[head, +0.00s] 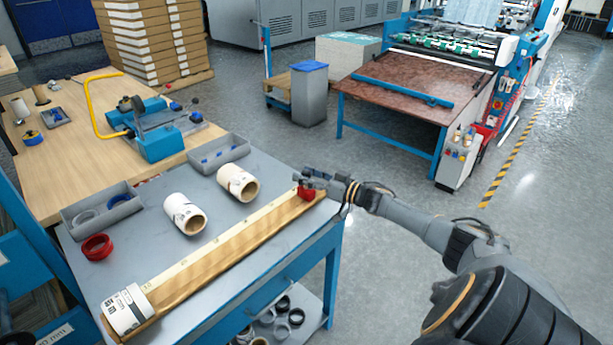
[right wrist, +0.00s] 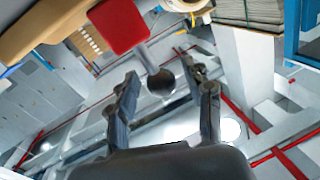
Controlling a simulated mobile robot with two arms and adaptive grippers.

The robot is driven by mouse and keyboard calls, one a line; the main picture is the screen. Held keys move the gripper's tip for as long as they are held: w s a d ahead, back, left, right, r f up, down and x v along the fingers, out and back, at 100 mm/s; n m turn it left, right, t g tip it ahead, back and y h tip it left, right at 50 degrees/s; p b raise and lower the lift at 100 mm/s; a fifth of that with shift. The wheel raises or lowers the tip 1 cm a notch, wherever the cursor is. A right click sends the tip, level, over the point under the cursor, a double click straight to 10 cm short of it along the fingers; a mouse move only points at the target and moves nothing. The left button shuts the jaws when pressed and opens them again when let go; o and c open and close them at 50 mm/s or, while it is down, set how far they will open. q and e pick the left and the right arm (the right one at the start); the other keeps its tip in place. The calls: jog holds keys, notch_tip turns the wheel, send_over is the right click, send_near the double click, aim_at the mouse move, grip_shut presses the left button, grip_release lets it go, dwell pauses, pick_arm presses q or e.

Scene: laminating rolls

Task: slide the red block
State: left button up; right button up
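The red block (head: 306,193) sits at the far right end of a long wooden rail with a marked scale (head: 235,245). In the right wrist view the red block (right wrist: 118,25) carries a short rod ending in a dark round knob (right wrist: 160,82). My right gripper (head: 312,178) is at the block. In the right wrist view its two fingers (right wrist: 160,88) are apart, with the knob showing between them near the tips; I cannot tell whether they touch it. A white labelled roll (head: 127,309) lies at the rail's near left end. My left gripper is not in view.
Grey trays (head: 101,208) (head: 218,153) and a red ring (head: 97,246) are at the back. A wooden table (head: 70,150) with a blue tool adjoins.

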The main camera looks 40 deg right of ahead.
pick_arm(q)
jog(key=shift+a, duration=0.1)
pick_arm(e)
jog(key=v, duration=1.2)
jog(key=shift+r, duration=0.1)
dwell(0.8)
